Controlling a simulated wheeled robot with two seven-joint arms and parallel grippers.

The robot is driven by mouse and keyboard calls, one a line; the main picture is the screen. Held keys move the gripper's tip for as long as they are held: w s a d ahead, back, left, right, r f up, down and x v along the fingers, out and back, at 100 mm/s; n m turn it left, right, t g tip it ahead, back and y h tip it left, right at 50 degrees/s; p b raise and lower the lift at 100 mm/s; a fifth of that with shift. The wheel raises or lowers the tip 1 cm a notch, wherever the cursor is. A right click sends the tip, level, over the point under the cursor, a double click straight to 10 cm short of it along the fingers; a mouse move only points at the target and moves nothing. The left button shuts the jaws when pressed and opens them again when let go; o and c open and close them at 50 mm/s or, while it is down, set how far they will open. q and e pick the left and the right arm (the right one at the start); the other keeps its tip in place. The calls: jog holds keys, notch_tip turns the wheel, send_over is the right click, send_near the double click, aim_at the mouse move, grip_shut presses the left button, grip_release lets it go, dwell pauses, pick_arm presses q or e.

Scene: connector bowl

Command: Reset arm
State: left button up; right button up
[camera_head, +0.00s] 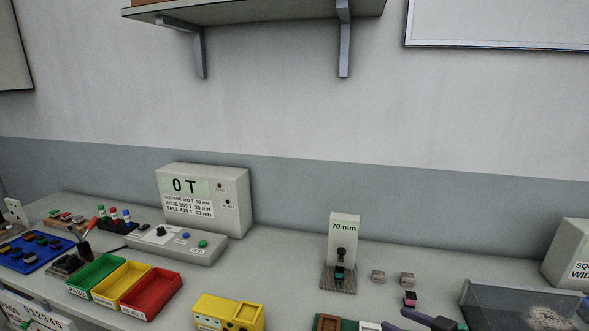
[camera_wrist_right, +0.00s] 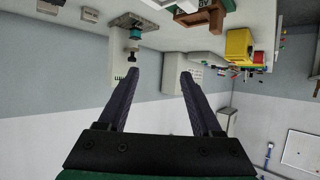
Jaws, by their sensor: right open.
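My right gripper (camera_head: 400,319) shows at the bottom edge of the head view, right of centre, cut off by the frame. In the right wrist view its two dark fingers (camera_wrist_right: 160,75) stand apart with nothing between them. The wrist view is upside down, and the bench shows along its top. The grey 70 mm stand (camera_head: 344,240) is behind and left of the right gripper in the head view; it also shows in the wrist view (camera_wrist_right: 119,65), beyond the fingers. My left gripper is in neither view.
A clear-walled bin (camera_head: 480,300) stands right of the gripper. A yellow box (camera_head: 228,312), green, yellow and red trays (camera_head: 150,293) and a 0 T display box (camera_head: 235,190) stand to the left. A shelf (camera_head: 270,12) hangs above.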

jog(key=s+f, duration=0.1)
jog(key=f, duration=0.1)
jog(key=s+a+f+g+h, duration=0.1)
jog(key=s+f, duration=0.1)
jog(key=f, duration=0.1)
jog(key=s+f+g+h, duration=0.1)
jog(key=f, duration=0.1)
jog(key=shift+s+a+f+m, duration=0.15)
jog(key=shift+f+m, duration=0.15)
jog(key=shift+m, duration=0.1)
jog(key=s+f+m+g+h, duration=0.3)
jog(key=s+f+g+h, duration=0.15)
jog(key=s, duration=0.85)
jog(key=s+d+f+g, duration=0.1)
jog(key=s+f, duration=0.1)
jog(key=f, duration=1.1)
jog(key=s+f+g, duration=0.2)
jog(key=f, duration=1.2)
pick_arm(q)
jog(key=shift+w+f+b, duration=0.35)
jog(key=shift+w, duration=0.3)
pick_arm(e)
jog(key=s+d+f, duration=0.2)
jog(key=s+f, duration=1)
jog(key=s, duration=0.3)
jog(key=shift+s+d, duration=0.2)
jog(key=shift+d, duration=0.2)
